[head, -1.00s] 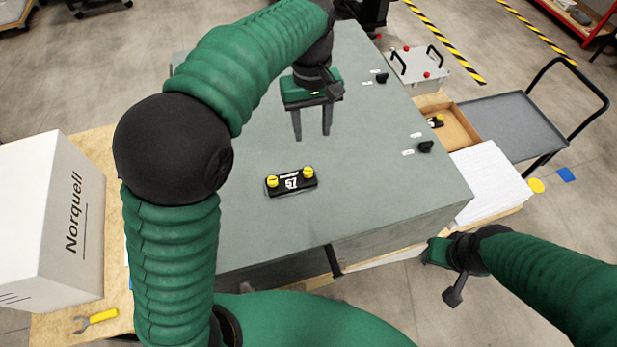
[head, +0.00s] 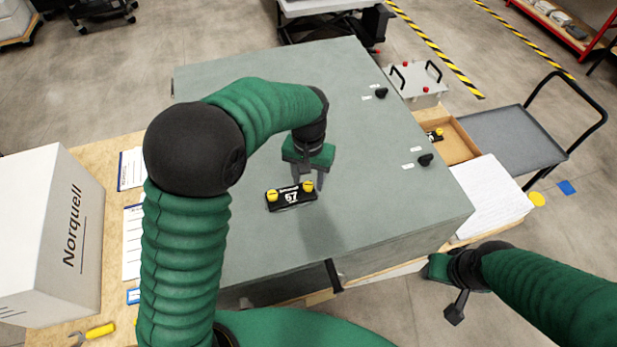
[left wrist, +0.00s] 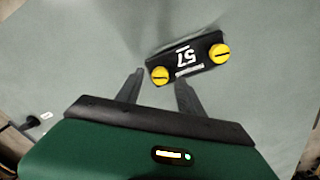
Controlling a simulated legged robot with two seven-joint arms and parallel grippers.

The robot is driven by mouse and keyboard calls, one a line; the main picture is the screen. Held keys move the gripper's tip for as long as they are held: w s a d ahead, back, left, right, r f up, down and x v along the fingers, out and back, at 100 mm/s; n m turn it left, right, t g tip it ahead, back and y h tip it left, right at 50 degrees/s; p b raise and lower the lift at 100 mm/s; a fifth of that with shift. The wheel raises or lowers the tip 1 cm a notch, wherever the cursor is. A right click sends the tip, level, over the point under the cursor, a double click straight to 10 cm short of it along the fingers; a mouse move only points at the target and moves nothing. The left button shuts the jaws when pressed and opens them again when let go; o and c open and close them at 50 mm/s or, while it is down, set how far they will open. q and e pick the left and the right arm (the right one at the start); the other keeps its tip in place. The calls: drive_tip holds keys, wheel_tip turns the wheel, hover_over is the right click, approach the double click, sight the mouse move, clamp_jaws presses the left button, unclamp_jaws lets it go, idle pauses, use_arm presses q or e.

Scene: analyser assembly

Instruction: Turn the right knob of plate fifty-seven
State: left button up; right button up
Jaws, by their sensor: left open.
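Plate fifty-seven (head: 290,198) is a small black plate with white print and a yellow knob at each end. It lies on the grey-green top of the large box. Its right knob (head: 308,186) is close to my left gripper (head: 309,178), which is open, fingers pointing down. In the left wrist view the plate (left wrist: 190,58) lies just past the fingertips. One yellow knob (left wrist: 160,75) shows between the two fingers (left wrist: 158,80), the other (left wrist: 219,53) to the right. Contact cannot be told. My right gripper (head: 447,285) is off the box's front right; its jaw state is unclear.
Black knobs (head: 425,160) with white labels sit along the grey-green box's (head: 250,240) right side. A cardboard tray (head: 461,140), white stack (head: 490,195) and grey cart (head: 515,133) stand to the right. A white Norquell box (head: 40,235) stands left.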

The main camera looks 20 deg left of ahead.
use_arm(q)
drive_tip(key=shift+f, duration=0.7)
drive_tip(key=shift+c, duration=0.5)
clamp_jaws()
drive_tip(key=shift+r+n+p, duration=0.15)
drive_tip(key=shift+n+p, duration=0.2)
drive_tip(key=shift+n, duration=1.25)
drive_tip(key=shift+o, duration=0.5)
unclamp_jaws()
